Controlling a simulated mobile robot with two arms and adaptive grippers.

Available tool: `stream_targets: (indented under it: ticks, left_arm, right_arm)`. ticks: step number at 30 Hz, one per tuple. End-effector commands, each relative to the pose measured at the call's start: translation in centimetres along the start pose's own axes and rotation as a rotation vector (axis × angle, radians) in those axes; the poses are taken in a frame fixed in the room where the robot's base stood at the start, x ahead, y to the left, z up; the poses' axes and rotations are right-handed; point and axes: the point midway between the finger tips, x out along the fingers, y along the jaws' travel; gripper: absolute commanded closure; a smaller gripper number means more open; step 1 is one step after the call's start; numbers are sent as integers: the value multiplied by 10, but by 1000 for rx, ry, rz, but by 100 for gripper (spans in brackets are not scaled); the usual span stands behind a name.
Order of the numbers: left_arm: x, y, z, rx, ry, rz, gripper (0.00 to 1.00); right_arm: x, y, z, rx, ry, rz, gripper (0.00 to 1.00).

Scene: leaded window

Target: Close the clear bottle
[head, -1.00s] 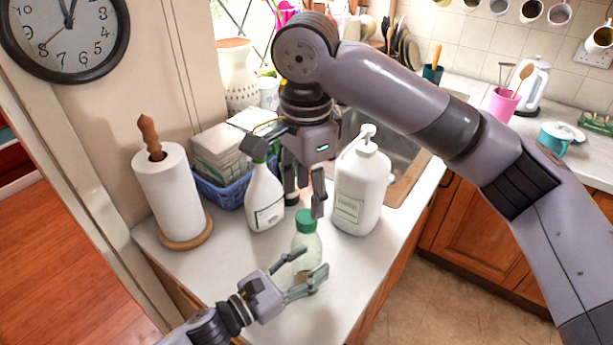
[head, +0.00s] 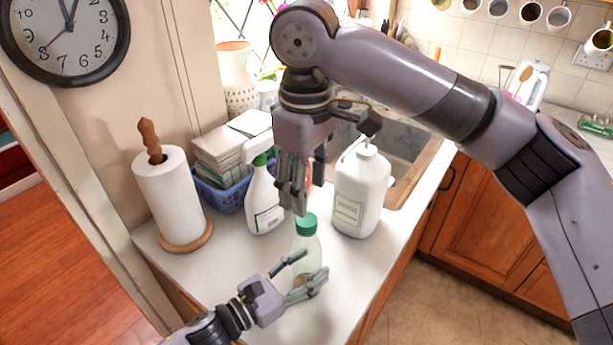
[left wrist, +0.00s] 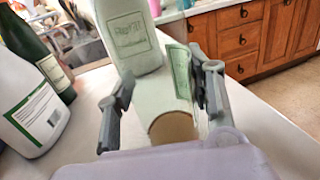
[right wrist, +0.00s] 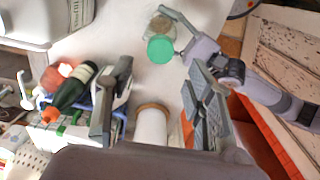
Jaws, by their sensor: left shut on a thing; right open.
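The clear bottle (head: 307,247) stands upright near the front of the white counter, with a green cap (head: 307,223) on its mouth. I cannot tell how tight the cap is. My left gripper (head: 306,270) is shut on the bottle's lower body from the side. The left wrist view shows the bottle (left wrist: 178,95) between both fingers. My right gripper (head: 306,198) is open, points down and hangs above and behind the cap. In the right wrist view the cap (right wrist: 160,49) lies beyond the fingertips, not between them.
A white pump bottle (head: 360,195) stands right of my right gripper, and a spray bottle (head: 263,203) stands left. A paper towel roll (head: 172,200) and blue basket (head: 225,196) are farther left. A dark green bottle (right wrist: 75,85) is close by. Counter left of the clear bottle is free.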

Motion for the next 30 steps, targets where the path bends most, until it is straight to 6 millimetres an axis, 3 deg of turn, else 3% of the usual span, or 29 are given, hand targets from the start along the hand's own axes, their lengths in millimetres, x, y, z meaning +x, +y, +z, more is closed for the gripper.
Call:
stream_targets:
  ticks: [9, 15, 21, 30]
  left_arm:
    - [0, 0, 0, 0, 0, 0, 100]
    - [0, 0, 0, 0, 0, 0, 100]
    - [0, 0, 0, 0, 0, 0, 100]
    - [0, 0, 0, 0, 0, 0, 100]
  right_arm:
    - [-6, 1, 0, -640, -2, -5, 51]
    - [-10, 1, 0, -959, 0, -8, 51]
    - [-11, 1, 0, -1115, 1, -10, 51]
    - [-11, 1, 0, -1141, 2, -11, 51]
